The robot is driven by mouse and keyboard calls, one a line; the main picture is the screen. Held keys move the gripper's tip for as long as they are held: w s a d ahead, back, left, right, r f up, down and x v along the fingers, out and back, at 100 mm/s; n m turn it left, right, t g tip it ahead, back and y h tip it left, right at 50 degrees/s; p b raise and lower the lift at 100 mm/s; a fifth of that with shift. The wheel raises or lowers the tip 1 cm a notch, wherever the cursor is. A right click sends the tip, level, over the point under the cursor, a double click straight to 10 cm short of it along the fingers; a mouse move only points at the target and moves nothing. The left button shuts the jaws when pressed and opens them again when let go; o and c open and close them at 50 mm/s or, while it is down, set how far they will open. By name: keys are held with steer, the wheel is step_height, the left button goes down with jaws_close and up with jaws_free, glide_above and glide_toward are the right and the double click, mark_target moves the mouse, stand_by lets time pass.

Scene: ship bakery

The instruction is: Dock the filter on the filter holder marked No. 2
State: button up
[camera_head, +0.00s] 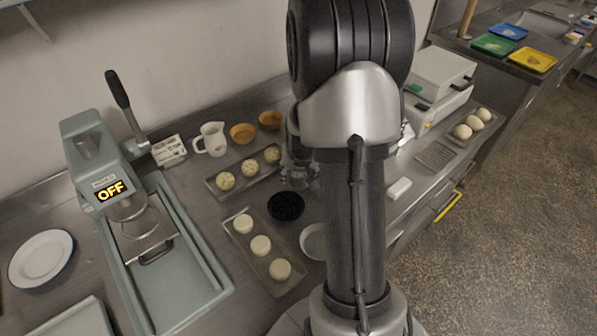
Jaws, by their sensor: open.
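I cannot make out a filter or a filter holder marked No. 2 in this view. My arm stands upright across the middle and hides part of the counter behind it. My gripper (302,181) shows only partly, at the left edge of the arm, low over the counter near a round black dish (286,206). It is open, and I see nothing held between the fingers. A small white card (169,150) with print too small to read stands by the wall.
A grey-green lever press (95,150) with an OFF display stands left, near a white plate (41,258). Trays of dough pieces (236,221) (216,184), a white jug (212,139) and orange bowls (243,132) crowd the middle.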

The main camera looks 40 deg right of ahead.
steer(key=p+v, duration=0.4)
steer(key=v, duration=0.8)
steer(key=s+a+r+n+t+y, duration=0.1)
steer(key=s+a+r+n, duration=0.25)
steer(key=a+r, duration=0.85)
steer(key=s+a+r+n+y, duration=0.1)
steer(key=s+a+r+n, duration=0.2)
steer(key=s+a, duration=0.9)
steer(key=shift+s+a+y, duration=0.3)
steer(key=shift+a, duration=0.2)
